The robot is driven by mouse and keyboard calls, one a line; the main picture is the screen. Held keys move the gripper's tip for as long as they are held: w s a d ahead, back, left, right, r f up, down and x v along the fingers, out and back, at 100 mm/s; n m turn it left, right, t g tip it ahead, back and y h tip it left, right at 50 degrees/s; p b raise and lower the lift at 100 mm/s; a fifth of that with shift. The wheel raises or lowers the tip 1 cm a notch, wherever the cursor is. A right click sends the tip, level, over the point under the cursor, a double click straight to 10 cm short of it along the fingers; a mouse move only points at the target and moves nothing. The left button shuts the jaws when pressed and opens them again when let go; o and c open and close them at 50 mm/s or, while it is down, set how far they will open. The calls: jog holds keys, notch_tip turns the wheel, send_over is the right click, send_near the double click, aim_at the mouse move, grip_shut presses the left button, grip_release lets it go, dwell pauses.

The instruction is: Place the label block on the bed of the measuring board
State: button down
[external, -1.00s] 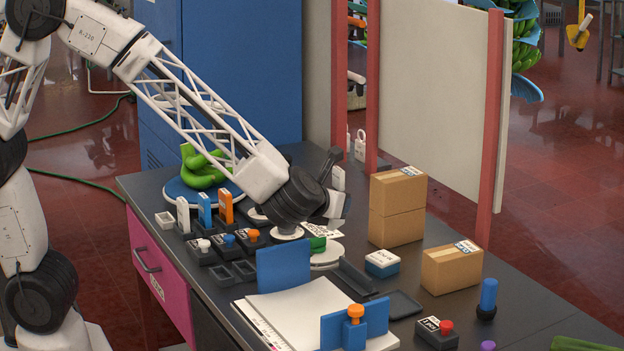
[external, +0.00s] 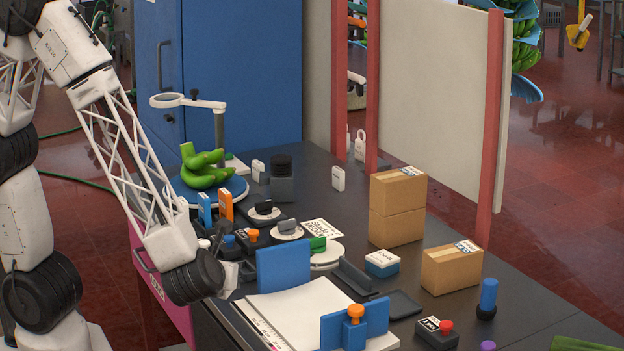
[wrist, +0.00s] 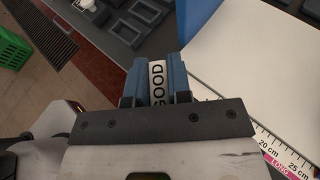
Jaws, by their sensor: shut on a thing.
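A white label block reading GOOD (wrist: 158,85) stands between the two blue fingers of my gripper (wrist: 156,68) in the wrist view. The fingers are shut on it from both sides. In the external view my gripper (external: 232,276) is beside the left corner of the measuring board, near the table's front edge; the block cannot be made out there. The measuring board has a white bed (external: 298,308), upright blue plates and a printed scale. In the wrist view the bare bed (wrist: 240,75) lies to the right of my gripper.
The blue plate (external: 284,264) stands upright at the bed's back. An orange-knobbed clamp (external: 354,314) is at its right plate. Dark trays (wrist: 122,28) lie beyond my gripper. Cartons (external: 398,207), a black tray (external: 398,304) and green bananas (external: 203,168) stand farther off.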

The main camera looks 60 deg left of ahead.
jog(key=shift+s+a+f, duration=0.1)
jog(key=shift+s+a, duration=0.05)
jog(key=shift+s, duration=0.35)
jog(key=shift+w, duration=0.15)
send_over(300, 312)
jog(key=shift+f, duration=0.75)
jog(key=shift+f, duration=0.15)
jog(key=shift+f, duration=1.65)
jog(key=shift+f, duration=0.1)
jog(key=c, duration=1.1)
grip_release()
jog(key=shift+o, duration=0.2)
